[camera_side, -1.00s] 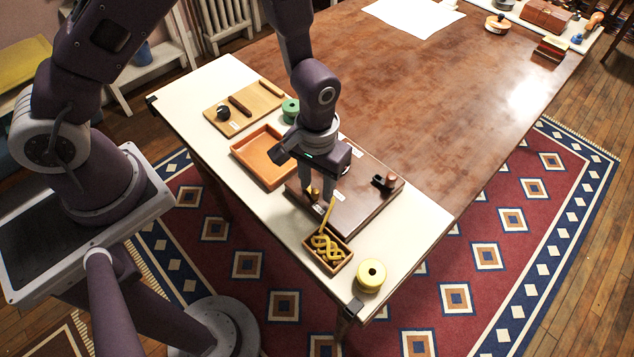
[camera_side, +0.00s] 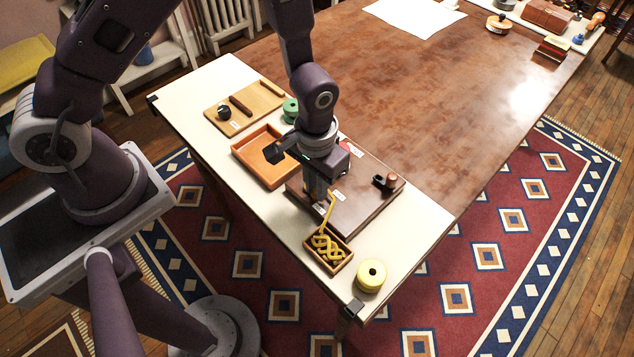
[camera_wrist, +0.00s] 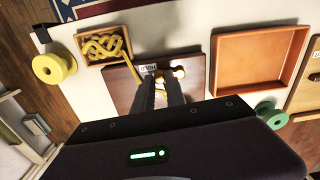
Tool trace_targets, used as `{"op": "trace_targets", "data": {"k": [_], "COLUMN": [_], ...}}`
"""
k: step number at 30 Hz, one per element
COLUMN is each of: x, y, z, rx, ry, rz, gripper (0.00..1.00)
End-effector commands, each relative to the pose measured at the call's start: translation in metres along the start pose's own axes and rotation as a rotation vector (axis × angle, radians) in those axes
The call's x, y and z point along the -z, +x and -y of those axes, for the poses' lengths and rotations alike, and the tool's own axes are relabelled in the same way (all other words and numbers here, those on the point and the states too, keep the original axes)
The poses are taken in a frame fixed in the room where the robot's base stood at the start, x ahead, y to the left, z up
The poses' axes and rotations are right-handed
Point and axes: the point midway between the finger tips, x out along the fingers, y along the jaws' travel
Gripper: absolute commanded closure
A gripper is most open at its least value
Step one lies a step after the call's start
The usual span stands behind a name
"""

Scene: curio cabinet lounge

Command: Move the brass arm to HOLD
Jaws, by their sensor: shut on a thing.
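The brass arm (camera_wrist: 160,79) is a small shiny fitting on the dark wooden board (camera_wrist: 196,72). In the wrist view it shows between my fingertips, beside the upside-down HOLD label (camera_wrist: 148,68). A second brass piece (camera_wrist: 180,72) shows at the right fingertip; I cannot tell whether it is the same part. My gripper (camera_wrist: 160,84) points down and is shut on the brass arm, with its fingers hiding most of it. In the side view my gripper (camera_side: 317,192) is low over the board's left part, and the brass arm is hidden there. The arm's exact angle is unclear.
A yellow cord (camera_side: 329,210) runs from a small tray (camera_side: 342,263) up beside my fingers. A yellow spool (camera_side: 370,275) stands near the corner.

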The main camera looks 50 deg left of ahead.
Motion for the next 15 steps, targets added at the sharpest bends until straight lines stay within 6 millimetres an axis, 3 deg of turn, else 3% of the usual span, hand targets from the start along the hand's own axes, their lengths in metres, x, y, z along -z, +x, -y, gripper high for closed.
{"op": "trace_targets", "data": {"k": [1,4,12,15], "x": [-0.004,-0.003,-0.002,-0.001], "y": [0.000,0.000,-0.001,-0.012], "z": [-0.001,-0.001,0.000,-0.001], "rx": [0.001,0.001,0.001,0.000], "ry": [0.004,0.003,0.001,0.001], "rz": [0.009,0.008,0.006,0.003], "gripper": [0.78,0.62,0.62,0.62]}}
